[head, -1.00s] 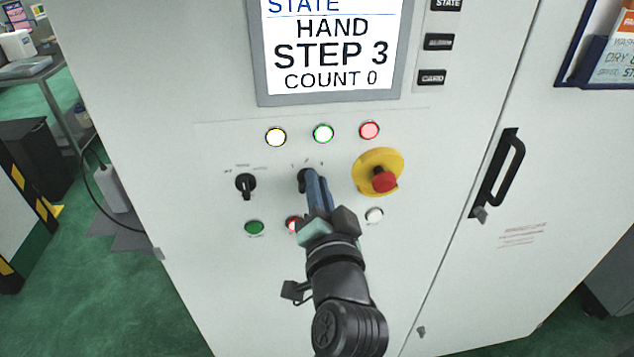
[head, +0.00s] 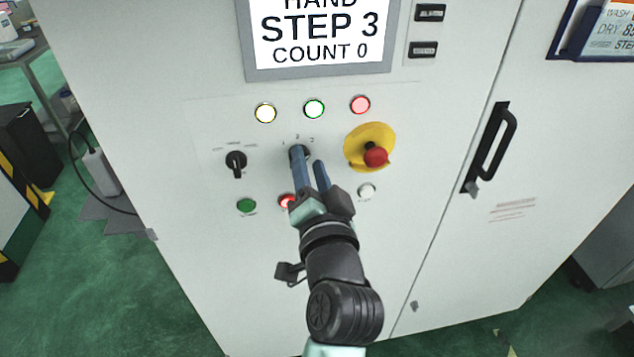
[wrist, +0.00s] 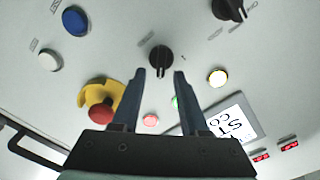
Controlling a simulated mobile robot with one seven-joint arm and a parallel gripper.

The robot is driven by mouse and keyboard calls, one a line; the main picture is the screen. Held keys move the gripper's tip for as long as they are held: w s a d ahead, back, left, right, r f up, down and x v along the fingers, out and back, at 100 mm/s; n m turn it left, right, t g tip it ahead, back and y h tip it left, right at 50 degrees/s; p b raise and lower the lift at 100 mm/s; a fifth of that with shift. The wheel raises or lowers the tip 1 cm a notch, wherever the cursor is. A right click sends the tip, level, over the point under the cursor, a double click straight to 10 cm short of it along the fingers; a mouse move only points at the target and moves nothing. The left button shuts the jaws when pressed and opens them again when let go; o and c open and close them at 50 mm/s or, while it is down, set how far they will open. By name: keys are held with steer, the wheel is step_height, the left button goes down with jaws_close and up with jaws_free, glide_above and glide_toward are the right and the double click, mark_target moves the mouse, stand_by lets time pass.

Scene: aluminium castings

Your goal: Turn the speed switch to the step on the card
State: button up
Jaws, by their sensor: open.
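The speed switch (head: 298,150) is a black rotary knob with step marks above it, in the middle of the cabinet panel. My gripper (head: 307,158) is open in front of it and partly hides it in the head view. In the wrist view the knob (wrist: 161,58) shows between and just beyond the two fingertips (wrist: 160,73), with a gap on each side. The display (head: 318,40) reads STEP 3 and COUNT 0.
A second black switch (head: 236,163) is to the left. A red emergency stop (head: 376,155) on a yellow plate is close on the right. Lamps are above; green (head: 247,205), red (head: 287,201) and white (head: 367,191) buttons are below. A black door handle (head: 487,150) stands further right.

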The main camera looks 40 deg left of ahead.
steer(key=b+v, duration=0.3)
steer(key=v, duration=0.9)
